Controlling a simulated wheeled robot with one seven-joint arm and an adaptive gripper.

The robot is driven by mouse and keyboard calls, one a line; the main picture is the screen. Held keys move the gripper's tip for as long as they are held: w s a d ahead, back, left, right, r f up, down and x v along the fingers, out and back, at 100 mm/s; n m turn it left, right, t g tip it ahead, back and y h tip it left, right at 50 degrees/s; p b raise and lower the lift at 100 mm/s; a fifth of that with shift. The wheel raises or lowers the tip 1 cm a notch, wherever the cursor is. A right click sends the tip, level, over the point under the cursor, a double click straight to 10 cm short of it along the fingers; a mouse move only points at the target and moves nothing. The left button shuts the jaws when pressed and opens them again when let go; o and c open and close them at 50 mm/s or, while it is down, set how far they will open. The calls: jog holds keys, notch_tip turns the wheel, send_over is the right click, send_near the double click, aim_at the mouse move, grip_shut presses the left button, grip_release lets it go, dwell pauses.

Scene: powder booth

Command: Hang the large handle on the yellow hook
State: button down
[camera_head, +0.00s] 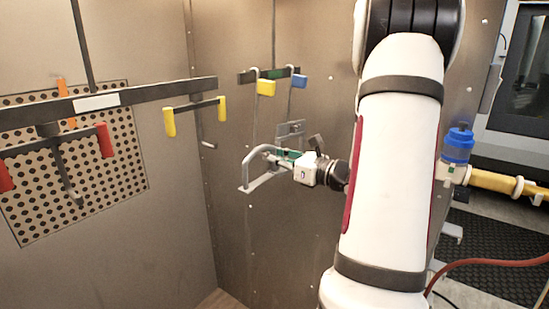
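A large grey handle (247,168), a bowed bar with a flat strip below, is at my gripper (293,163), in front of the metal back wall. My gripper points left and appears shut on the handle's right part; the fingertips are partly hidden. A crossbar with two yellow ends (169,123) hangs under the overhead bar, left of and above the handle, with a hook tip (209,145) below it. The handle is apart from this hook.
A red-ended crossbar (104,140) with its own hook (73,194) hangs at the left under the dark overhead bar (150,92). A perforated panel (120,180) is on the left wall. Open space lies below the hooks.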

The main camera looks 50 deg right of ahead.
jog(key=c, duration=1.6)
grip_release()
jog(key=s, duration=0.8)
jog(key=s+d, duration=0.1)
jog(key=s, duration=0.3)
